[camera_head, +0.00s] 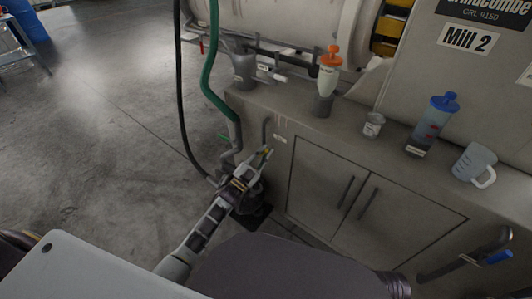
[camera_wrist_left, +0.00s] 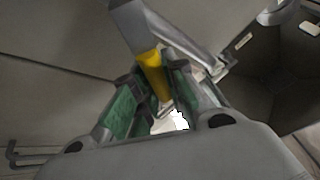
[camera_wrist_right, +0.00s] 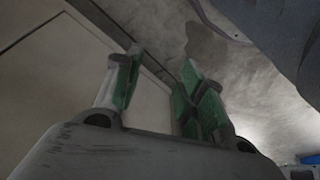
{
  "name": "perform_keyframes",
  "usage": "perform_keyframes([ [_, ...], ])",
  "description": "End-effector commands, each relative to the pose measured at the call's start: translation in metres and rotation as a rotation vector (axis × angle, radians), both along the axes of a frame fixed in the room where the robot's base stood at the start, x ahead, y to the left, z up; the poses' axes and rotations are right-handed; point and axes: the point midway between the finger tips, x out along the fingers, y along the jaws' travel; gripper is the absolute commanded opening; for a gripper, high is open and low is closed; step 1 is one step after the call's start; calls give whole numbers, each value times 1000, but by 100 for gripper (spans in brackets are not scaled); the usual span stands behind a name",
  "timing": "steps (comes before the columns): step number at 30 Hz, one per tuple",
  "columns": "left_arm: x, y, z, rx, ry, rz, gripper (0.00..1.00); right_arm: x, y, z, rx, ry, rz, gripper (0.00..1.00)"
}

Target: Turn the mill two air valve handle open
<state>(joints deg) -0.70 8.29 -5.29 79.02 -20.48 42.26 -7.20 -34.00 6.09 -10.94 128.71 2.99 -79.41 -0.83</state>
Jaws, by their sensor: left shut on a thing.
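The valve handle shows in the left wrist view as a lever with a yellow grip (camera_wrist_left: 151,66). It lies between the green finger pads of my left gripper (camera_wrist_left: 155,88), which is shut on it. In the head view my left gripper (camera_head: 263,157) is low at the left end of the grey cabinet, with a small bit of yellow (camera_head: 267,152) at its fingertips. The fingers hide much of the valve, so I cannot tell the handle's exact angle. My right gripper (camera_wrist_right: 160,85) is open and empty in the right wrist view, near a pale panel. It is not visible in the head view.
The mill carries a "Mill 2" label (camera_head: 467,40). Its cabinet (camera_head: 340,190) holds cups and bottles on top, including a blue-capped bottle (camera_head: 431,127) and a clear jug (camera_head: 474,163). A green hose (camera_head: 213,75) hangs near the left gripper. A blue handle (camera_head: 499,257) is at right.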

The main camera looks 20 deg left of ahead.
Motion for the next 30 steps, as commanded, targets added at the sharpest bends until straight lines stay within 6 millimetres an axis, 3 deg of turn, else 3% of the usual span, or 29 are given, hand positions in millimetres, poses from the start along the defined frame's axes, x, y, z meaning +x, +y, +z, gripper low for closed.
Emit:
perform_keyframes([
  [12,7,20,10,-352,132,2,0,-8,-9,-37,-37,74,-7,40],
  [30,12,34,10,-578,214,1,0,-12,-17,-77,-58,95,-12,40],
])
